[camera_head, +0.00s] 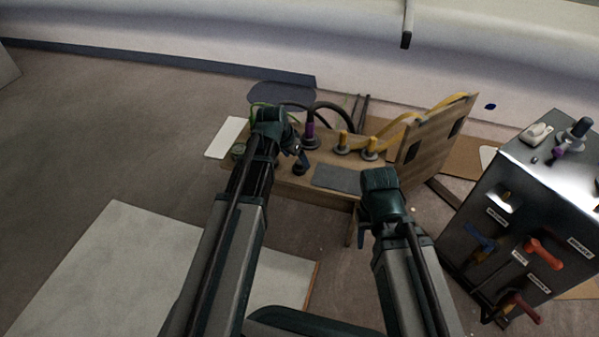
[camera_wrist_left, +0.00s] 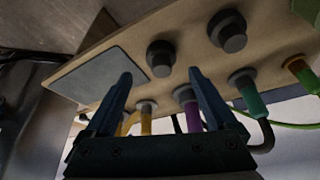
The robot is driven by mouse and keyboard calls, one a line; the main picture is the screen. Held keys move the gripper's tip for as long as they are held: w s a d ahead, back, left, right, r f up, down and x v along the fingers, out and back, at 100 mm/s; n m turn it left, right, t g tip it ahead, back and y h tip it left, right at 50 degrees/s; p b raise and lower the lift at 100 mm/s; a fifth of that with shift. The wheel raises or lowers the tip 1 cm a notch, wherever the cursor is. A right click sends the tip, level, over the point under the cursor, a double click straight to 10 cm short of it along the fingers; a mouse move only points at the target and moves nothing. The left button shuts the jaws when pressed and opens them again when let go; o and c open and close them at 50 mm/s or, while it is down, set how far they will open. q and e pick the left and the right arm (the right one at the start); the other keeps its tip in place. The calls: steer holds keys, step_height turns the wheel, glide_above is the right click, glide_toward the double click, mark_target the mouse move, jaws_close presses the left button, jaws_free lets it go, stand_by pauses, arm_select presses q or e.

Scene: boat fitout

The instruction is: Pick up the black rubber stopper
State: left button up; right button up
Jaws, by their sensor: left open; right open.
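Two dark round stopper-like pieces show in the left wrist view. One black stopper (camera_wrist_left: 160,58) stands beside the grey pad, and another dark piece (camera_wrist_left: 228,30) is further right. I cannot tell which is the rubber one. In the head view a small black piece (camera_head: 300,168) stands on the wooden bench (camera_head: 285,185), just below my left gripper (camera_head: 297,149). My left gripper is open and empty; its fingers (camera_wrist_left: 160,76) point toward the first stopper, apart from it as far as I see. My right gripper (camera_head: 372,220) is over the bench's front right, its fingers mostly hidden.
A grey pad (camera_head: 337,178) lies on the bench. Purple (camera_head: 310,135) and yellow (camera_head: 343,141) connectors with cables stand behind. An upright wooden panel (camera_head: 430,140) is at right. A metal switch box (camera_head: 530,210) stands further right.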

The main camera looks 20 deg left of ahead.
mark_target(299, 162)
arm_select(q)
steer(key=shift+b+x, duration=2.4)
steer(key=shift+x, duration=0.3)
steer(key=shift+w+r, duration=0.15)
steer(key=shift+r, duration=0.05)
jaws_close()
steer(key=shift+r, duration=0.1)
steer(key=shift+r+p, duration=0.95)
steer(key=shift+p, duration=0.15)
step_height(299, 162, up, 2)
steer(key=shift+r+p, duration=0.1)
steer(key=shift+p, duration=0.95)
steer(key=s+d, duration=1)
steer(key=s, duration=0.2)
steer(key=shift+s+r+p, duration=0.2)
steer(key=shift+r+p, duration=0.2)
steer(key=shift+p, duration=0.05)
